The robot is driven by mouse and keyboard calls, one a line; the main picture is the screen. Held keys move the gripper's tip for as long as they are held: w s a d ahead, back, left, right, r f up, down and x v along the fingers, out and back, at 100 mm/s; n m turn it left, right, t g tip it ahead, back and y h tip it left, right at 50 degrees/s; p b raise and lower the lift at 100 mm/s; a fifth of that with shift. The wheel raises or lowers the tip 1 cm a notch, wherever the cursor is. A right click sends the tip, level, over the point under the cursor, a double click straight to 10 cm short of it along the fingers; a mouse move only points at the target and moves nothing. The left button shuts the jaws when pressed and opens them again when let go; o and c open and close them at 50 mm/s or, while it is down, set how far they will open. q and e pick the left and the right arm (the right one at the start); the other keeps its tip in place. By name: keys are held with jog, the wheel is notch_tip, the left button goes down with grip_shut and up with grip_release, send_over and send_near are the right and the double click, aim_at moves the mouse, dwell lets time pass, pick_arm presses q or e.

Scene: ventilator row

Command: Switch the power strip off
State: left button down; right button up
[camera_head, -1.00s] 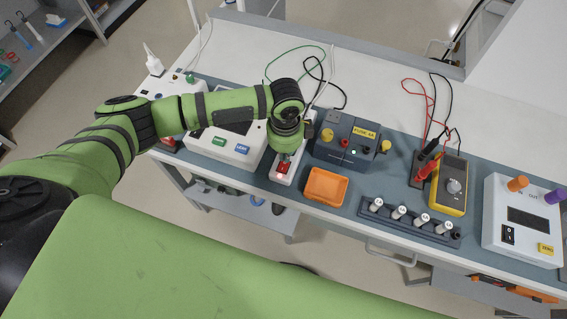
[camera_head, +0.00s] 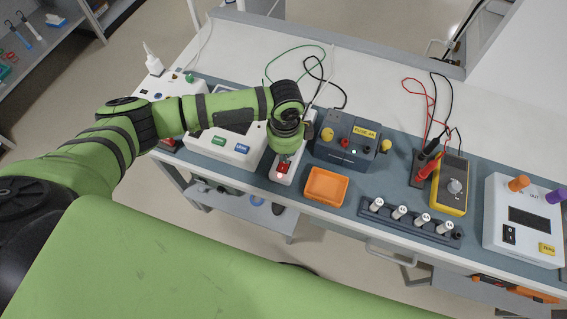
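The power strip (camera_head: 278,178) is a narrow white bar on the bench between a white device and a dark fuse box. A red switch (camera_head: 282,167) and a small glowing red light show near its front end. My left gripper (camera_head: 284,157) points down at the strip, its tip at or just above the red switch. I cannot tell whether it touches. Its wrist hides the middle of the strip, and its fingers are too small and covered to tell open from shut. My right gripper is not in view.
The white device (camera_head: 215,147) stands close on the left. The dark fuse box (camera_head: 345,142) and an orange tray (camera_head: 326,186) stand close on the right. The back of the bench is mostly clear.

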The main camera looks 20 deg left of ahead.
pick_arm(q)
jog(key=shift+f+b, duration=0.4)
jog(key=shift+f, duration=0.4)
jog(key=shift+r, duration=0.15)
notch_tip(320, 180, up, 7)
jog(key=p, duration=0.8)
dwell(0.7)
